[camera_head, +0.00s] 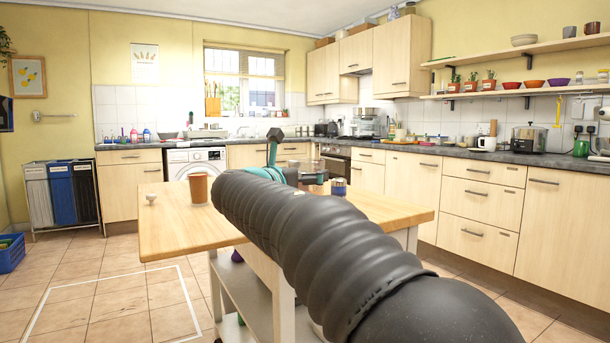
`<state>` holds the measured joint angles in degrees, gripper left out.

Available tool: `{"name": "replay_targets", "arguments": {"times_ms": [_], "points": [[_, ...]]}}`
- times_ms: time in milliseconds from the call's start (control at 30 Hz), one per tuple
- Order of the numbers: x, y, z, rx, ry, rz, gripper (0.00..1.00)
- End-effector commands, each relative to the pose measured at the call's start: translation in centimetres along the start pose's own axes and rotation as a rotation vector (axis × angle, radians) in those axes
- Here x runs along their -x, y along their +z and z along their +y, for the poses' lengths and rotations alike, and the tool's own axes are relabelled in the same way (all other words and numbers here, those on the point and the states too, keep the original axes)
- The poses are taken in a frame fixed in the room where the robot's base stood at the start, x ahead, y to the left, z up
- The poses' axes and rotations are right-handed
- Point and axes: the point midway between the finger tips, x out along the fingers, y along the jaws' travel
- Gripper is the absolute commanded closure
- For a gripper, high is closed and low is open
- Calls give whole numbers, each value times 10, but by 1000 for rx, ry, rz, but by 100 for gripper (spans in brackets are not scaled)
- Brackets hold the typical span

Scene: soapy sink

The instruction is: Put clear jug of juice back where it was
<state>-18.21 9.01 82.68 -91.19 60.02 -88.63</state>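My arm crosses the picture from the lower right and hides much of the wooden island table (172,229). My gripper (290,168) is at the arm's far end, over the back of the table, small and mostly hidden. I cannot tell whether its fingers are open or shut. I cannot make out a clear jug of juice; a greyish, partly see-through shape (314,178) beside the gripper is too small and covered to name. A brown cup (198,188) stands upright on the table, left of my arm.
A small pale item (151,198) and a blue-banded container (338,186) are on the table. A washing machine (197,163), sink counter and drawers line the walls. Fabric bins (62,194) stand at left.

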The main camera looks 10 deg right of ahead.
Motion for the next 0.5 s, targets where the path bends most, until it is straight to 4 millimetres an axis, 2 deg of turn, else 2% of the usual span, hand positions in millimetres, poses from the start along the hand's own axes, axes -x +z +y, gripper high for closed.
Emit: {"name": "replay_targets", "arguments": {"times_ms": [300,500], "points": [[65,0,1,-1,5,-1,0],[93,0,1,-1,4,0,0]]}}
